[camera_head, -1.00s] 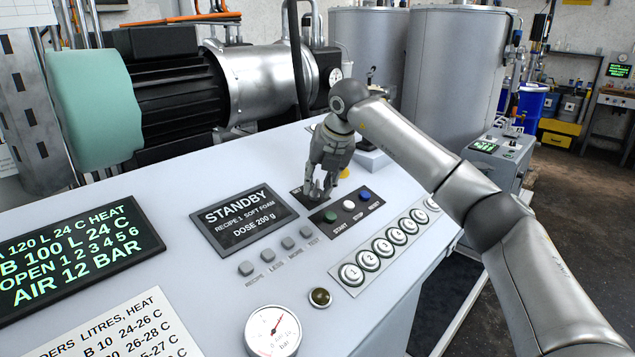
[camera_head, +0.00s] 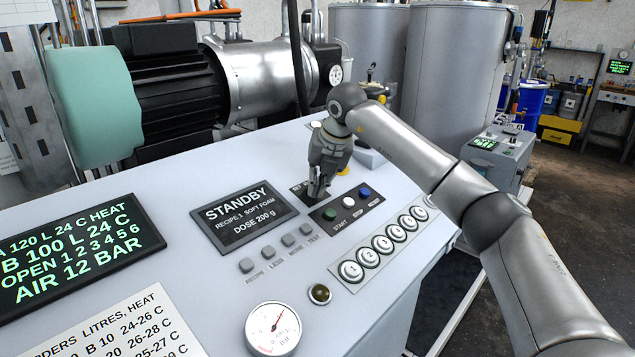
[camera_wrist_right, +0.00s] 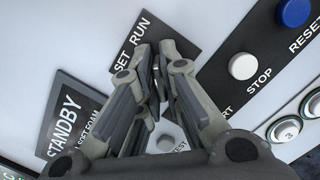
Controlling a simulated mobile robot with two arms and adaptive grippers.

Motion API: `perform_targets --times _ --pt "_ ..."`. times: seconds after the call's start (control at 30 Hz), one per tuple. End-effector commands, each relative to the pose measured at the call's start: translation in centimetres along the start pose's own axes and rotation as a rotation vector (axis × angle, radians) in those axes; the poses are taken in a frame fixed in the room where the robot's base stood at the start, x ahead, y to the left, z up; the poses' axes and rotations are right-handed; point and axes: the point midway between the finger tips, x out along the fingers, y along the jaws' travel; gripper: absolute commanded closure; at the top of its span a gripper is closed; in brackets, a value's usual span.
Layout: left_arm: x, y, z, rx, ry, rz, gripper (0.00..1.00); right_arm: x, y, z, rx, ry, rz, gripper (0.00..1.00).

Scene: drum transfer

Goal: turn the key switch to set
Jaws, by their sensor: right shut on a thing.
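The key switch sits on a small dark plate marked SET and RUN, and the plate (camera_wrist_right: 150,37) shows in the right wrist view. A slim metal key (camera_wrist_right: 156,66) stands between my fingertips there. My right gripper (camera_head: 318,192) points down at the panel and is shut on the key; it also shows in the right wrist view (camera_wrist_right: 159,62). In the head view the gripper hides most of the switch. The display (camera_head: 243,216) beside it reads STANDBY. My left gripper is not in view.
Green START (camera_head: 330,214), white STOP (camera_head: 347,203) and blue RESET (camera_head: 364,191) buttons sit close to the right of my gripper. Numbered buttons (camera_head: 383,245) and grey keys (camera_head: 268,247) are nearer the front. A gauge (camera_head: 272,329) stands at the front edge.

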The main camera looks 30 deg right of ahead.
Motion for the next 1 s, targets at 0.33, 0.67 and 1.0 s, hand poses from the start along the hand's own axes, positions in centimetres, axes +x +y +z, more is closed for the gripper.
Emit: perform_targets --times 0.33,0.67,1.0 --pt "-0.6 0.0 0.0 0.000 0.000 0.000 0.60 -0.1 -0.1 0.1 -0.149 0.000 0.023 1.00" --pt "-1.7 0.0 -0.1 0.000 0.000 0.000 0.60 -0.1 0.0 0.1 -0.444 0.001 0.069 1.00" --pt "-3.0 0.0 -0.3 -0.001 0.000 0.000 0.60 -0.2 0.1 0.1 -0.763 -0.001 0.119 1.00"
